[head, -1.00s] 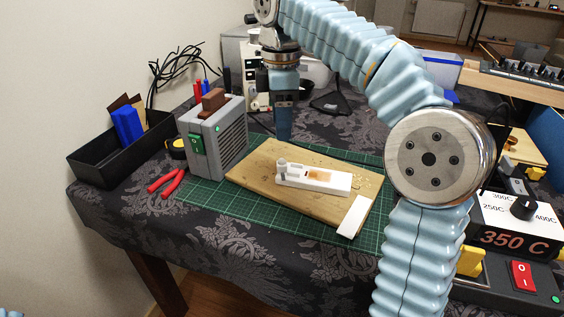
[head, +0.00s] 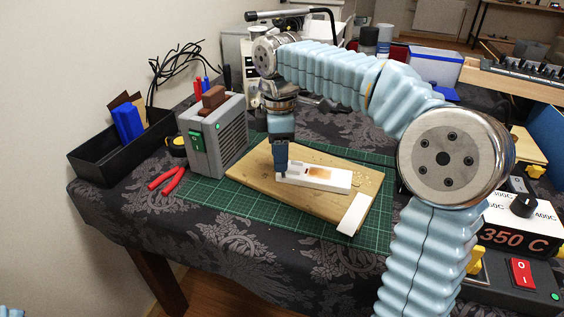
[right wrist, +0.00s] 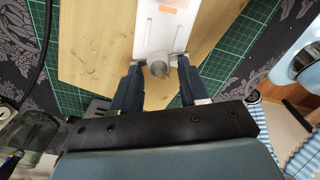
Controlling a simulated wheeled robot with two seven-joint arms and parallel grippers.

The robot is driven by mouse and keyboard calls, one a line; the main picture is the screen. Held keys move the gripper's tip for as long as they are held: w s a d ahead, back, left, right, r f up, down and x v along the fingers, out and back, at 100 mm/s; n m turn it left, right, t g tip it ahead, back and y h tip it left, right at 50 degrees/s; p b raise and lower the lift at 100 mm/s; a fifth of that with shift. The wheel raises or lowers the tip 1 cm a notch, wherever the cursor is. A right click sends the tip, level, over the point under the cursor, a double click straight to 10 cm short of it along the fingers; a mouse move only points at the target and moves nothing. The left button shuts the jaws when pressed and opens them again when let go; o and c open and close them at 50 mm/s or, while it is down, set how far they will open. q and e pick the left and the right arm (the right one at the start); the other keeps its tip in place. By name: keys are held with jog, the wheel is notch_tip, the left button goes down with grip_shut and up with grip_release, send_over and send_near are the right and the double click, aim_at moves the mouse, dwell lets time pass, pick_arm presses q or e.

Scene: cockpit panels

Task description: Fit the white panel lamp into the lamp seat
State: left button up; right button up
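A long white piece (head: 325,178) with an orange patch lies on a wooden board (head: 250,172). A short grey round post (right wrist: 158,68) stands at its near end in the right wrist view. I cannot tell which part is the panel lamp or the lamp seat. My right gripper (head: 282,176) points down at the left end of the white piece. In the right wrist view its fingers (right wrist: 159,68) are open, one on each side of the post, with small gaps visible. In the head view the gripper hides the post. My left gripper is not in view.
A white strip (head: 353,213) lies at the board's right corner. The board rests on a green cutting mat (head: 215,192). Red-handled pliers (head: 166,180), a grey box with a green switch (head: 222,133) and a black tray (head: 100,165) stand left. A 350 C unit (head: 510,239) is at right.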

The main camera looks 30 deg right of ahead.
grip_shut()
jog(key=shift+r, duration=0.1)
